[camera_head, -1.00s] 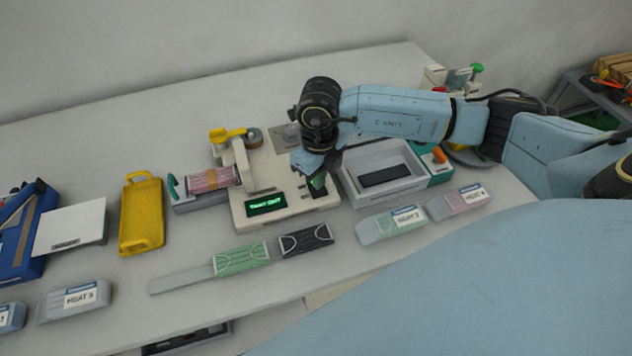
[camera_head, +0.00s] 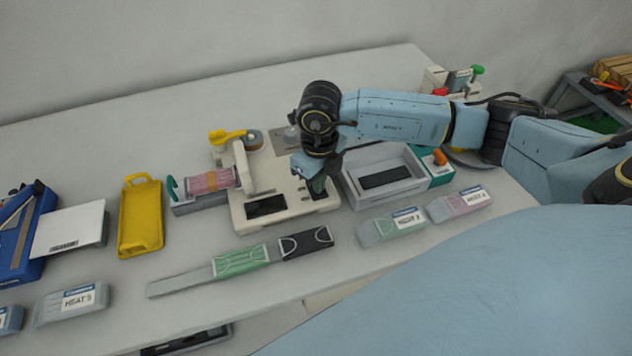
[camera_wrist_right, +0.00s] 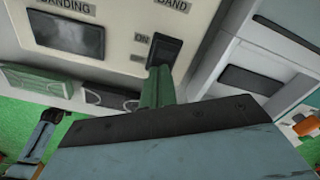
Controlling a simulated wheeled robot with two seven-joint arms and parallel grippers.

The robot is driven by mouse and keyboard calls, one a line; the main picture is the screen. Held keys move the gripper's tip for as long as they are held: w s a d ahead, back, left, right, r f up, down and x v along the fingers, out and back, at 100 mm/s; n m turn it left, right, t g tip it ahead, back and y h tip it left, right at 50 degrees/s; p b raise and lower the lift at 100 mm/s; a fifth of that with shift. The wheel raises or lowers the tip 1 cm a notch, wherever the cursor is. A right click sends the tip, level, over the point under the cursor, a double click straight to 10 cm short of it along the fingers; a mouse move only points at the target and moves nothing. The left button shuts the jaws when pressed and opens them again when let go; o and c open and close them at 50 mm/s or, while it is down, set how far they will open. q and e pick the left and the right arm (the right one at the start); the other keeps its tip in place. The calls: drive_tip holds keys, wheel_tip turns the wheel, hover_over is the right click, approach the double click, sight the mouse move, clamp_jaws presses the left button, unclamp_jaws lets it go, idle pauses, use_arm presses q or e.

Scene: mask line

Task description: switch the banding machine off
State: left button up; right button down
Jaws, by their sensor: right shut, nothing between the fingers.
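The banding machine (camera_head: 290,208) is a cream unit in the middle of the table. Its display (camera_head: 266,206) is dark, and it shows dark in the right wrist view too (camera_wrist_right: 68,35). A black rocker switch (camera_wrist_right: 163,50) with an "ON" label beside it sits on the panel. My right gripper (camera_head: 317,187) is over the machine's right front, its green fingers shut and empty. In the right wrist view the fingertips (camera_wrist_right: 157,72) are at the switch's lower end; I cannot tell if they touch it.
A grey tray (camera_head: 352,189) stands right of the machine and a yellow tray (camera_head: 158,215) to its left. A strip with green and black mask stacks (camera_head: 241,261) lies in front. Labelled pale boxes (camera_head: 391,228) sit at the front right.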

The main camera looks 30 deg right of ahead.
wheel_tip(320, 180, up, 7)
drive_tip(key=p, duration=0.4)
drive_tip(key=shift+f, duration=0.2)
idle(0.4)
